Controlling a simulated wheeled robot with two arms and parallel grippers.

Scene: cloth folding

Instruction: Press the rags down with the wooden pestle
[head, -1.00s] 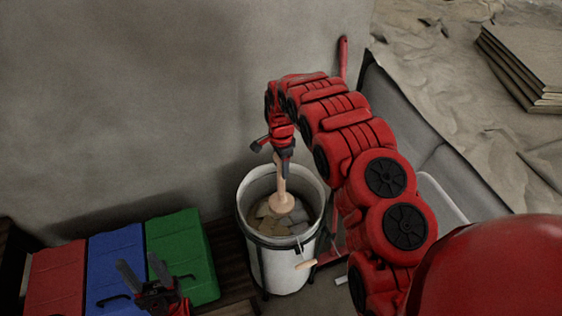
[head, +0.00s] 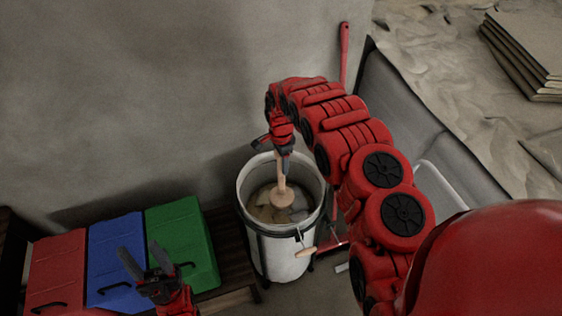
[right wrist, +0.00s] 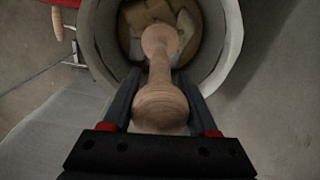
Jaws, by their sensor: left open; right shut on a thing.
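The wooden pestle (head: 282,193) stands roughly upright inside a white bucket (head: 277,256), its wide end down among the rags. My right gripper (head: 282,157) is shut on the pestle's upper part, above the bucket's opening. In the right wrist view the pestle (right wrist: 161,85) runs between the fingers of my right gripper (right wrist: 160,98) down into the bucket (right wrist: 228,45). The rags (head: 265,210), brownish and grey, lie low in the bucket, and they also show in the right wrist view (right wrist: 190,28). The pestle hides part of them. My left gripper (head: 146,262) is open and empty at the lower left.
Red (head: 57,268), blue (head: 112,240) and green (head: 180,235) lidded boxes stand left of the bucket on a dark wooden surface (head: 228,245). A wall rises behind. The bucket has a handle with a wooden grip (head: 305,252). Stacked boards (head: 525,55) lie at the far right.

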